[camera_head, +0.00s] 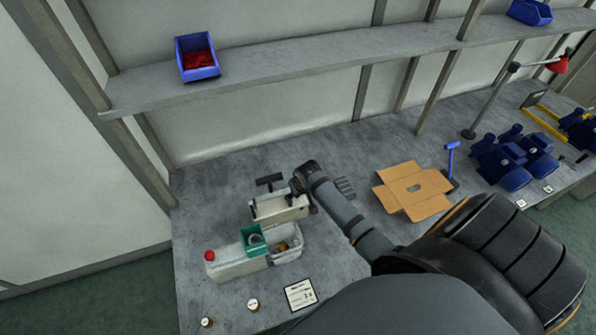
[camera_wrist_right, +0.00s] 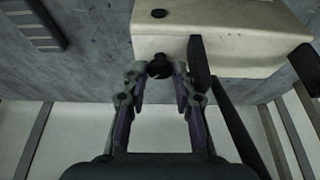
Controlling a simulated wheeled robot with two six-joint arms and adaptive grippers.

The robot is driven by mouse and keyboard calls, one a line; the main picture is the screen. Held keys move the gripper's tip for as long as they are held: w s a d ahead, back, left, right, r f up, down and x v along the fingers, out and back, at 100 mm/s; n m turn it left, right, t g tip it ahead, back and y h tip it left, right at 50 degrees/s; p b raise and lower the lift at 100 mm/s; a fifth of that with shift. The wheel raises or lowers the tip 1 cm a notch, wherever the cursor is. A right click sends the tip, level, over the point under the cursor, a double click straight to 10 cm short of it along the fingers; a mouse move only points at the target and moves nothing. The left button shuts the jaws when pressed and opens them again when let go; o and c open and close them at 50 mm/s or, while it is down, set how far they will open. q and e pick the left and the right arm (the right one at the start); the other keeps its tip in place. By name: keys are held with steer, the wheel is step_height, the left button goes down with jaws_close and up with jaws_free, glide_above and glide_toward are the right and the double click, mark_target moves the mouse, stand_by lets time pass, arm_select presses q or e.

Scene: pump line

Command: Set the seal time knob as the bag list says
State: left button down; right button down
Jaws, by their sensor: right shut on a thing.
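The cream bag sealer (camera_head: 280,209) with a black lever stands on the grey bench, and its pale body (camera_wrist_right: 225,45) fills the upper right wrist view. The dark seal time knob (camera_wrist_right: 159,67) sits on its side face, between my fingertips. My right gripper (camera_wrist_right: 160,80) is shut on this knob. In the head view its wrist and arm cover the knob and the dial marks cannot be read. The bag list card (camera_head: 300,295) lies at the bench front; its large figures look like 3.4 but are small. My left gripper is in neither view.
A flat cardboard box (camera_head: 413,190) and blue pumps (camera_head: 515,160) lie to the right. A shelf (camera_head: 330,63) runs above the bench.

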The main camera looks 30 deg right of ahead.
stand_by(0.3)
steer(key=c, duration=1.1)
jaws_free()
steer(key=shift+o, duration=0.2)
steer(key=v, duration=0.7)
steer(key=shift+r, duration=0.2)
steer(key=shift+s, duration=0.1)
steer(key=shift+c, duration=0.3)
